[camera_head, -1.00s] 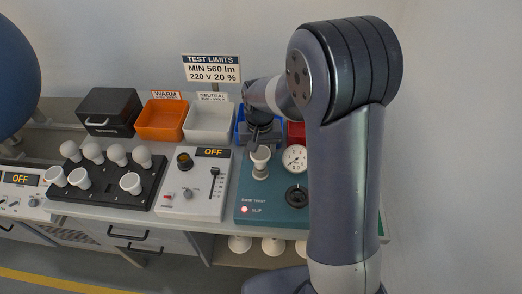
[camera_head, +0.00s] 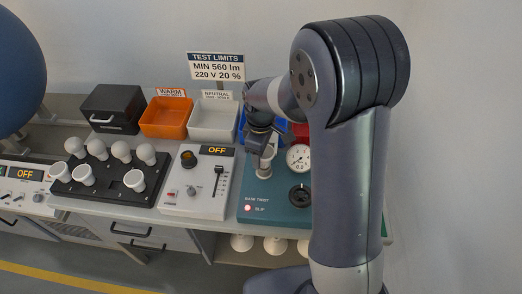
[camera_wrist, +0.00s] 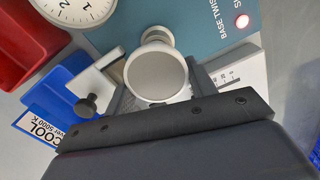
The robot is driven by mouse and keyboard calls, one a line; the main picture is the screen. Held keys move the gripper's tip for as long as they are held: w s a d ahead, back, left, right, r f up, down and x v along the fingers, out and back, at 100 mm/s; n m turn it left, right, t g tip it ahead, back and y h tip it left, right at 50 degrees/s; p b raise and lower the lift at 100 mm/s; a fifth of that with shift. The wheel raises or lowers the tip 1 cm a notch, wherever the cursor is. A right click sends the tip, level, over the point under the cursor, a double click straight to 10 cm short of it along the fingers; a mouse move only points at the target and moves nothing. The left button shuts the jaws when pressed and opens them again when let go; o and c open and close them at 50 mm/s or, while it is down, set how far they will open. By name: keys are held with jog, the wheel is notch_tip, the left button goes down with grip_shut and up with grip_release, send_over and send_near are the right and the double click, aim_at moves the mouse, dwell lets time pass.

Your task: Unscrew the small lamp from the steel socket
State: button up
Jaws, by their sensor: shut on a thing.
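The small lamp (camera_wrist: 156,74) is white with a round, flat greyish face. It sits between the fingers of my gripper (camera_wrist: 157,88) in the wrist view, and the gripper is shut on it. In the head view my gripper (camera_head: 264,148) is over the teal base-twist unit (camera_head: 250,196) and mostly covers the lamp. The socket (camera_head: 263,173) shows just under the fingers as a short pale post. Whether the lamp is still seated in it is hard to see.
A dial gauge (camera_head: 298,157) and a black knob (camera_head: 299,193) are on the unit beside the socket. A red SLIP light (camera_head: 248,208) is lit. A grey OFF panel (camera_head: 195,185) and a black rack (camera_head: 108,180) with several bulbs stand left. Orange (camera_head: 166,117) and white (camera_head: 213,120) bins are behind.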

jog(key=n, duration=0.6)
jog(key=shift+s+a+f, duration=0.1)
jog(key=shift+s, duration=0.3)
jog(key=o, duration=0.9)
jog(key=shift+a, duration=0.1)
jog(key=shift+c, duration=0.2)
jog(key=shift+w, duration=0.1)
